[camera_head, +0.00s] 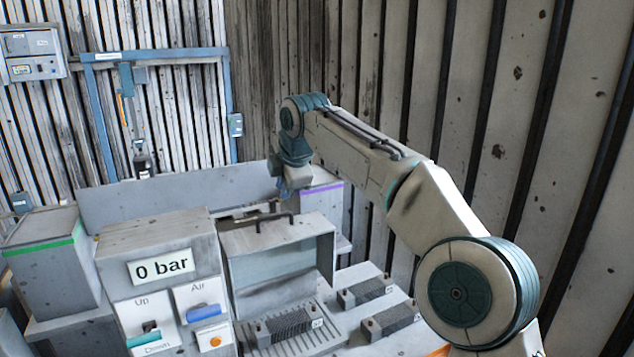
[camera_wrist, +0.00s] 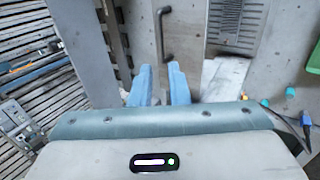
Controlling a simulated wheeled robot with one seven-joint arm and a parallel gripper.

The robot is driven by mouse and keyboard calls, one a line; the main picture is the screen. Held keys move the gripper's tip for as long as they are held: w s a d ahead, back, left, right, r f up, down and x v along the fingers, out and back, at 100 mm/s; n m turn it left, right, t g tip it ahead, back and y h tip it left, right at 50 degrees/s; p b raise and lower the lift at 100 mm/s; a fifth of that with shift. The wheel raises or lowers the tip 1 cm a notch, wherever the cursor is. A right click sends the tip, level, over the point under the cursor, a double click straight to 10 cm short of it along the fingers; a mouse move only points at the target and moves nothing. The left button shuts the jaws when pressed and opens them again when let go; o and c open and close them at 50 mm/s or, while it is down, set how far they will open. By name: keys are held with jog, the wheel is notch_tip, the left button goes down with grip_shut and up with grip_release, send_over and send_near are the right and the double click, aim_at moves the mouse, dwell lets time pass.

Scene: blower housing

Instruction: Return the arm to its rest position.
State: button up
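My arm reaches from the lower right of the head view up and back to the left. Its wrist is bent downward near the back wall of the machine. My gripper (camera_head: 283,190) is small and partly hidden behind the wrist there. In the wrist view, the two blue fingers of my gripper (camera_wrist: 160,66) stand apart with a clear gap between them.
The lidded chamber (camera_head: 285,255) stands below and in front of my wrist. A panel reading "0 bar" (camera_head: 161,267) has Up/Down and Air switches. Two dark ridged blocks (camera_head: 390,320) (camera_head: 368,290) lie at right. A green-striped bin (camera_head: 45,250) stands left. A corrugated wall (camera_head: 500,120) is behind my arm.

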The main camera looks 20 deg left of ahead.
jog(key=s+d+f+m+h+b, duration=0.1)
jog(key=s+d+f+m+h, duration=0.25)
jog(key=d, duration=0.75)
jog(key=s+d+f+m+b, duration=0.1)
jog(key=s+d+f+m, duration=0.1)
jog(key=s+d+m, duration=0.6)
jog(key=s+d+f+m+h, duration=0.1)
jog(key=d+f+m+h, duration=0.2)
jog(key=d, duration=1)
jog(key=s+d+f+m+y+b, duration=0.1)
jog(key=s+d+f+m, duration=1.1)
jog(key=s, duration=0.3)
jog(key=shift+s+d+m+g+b, duration=0.25)
jog(key=shift+d+m+g, duration=0.2)
jog(key=shift+d, duration=0.4)
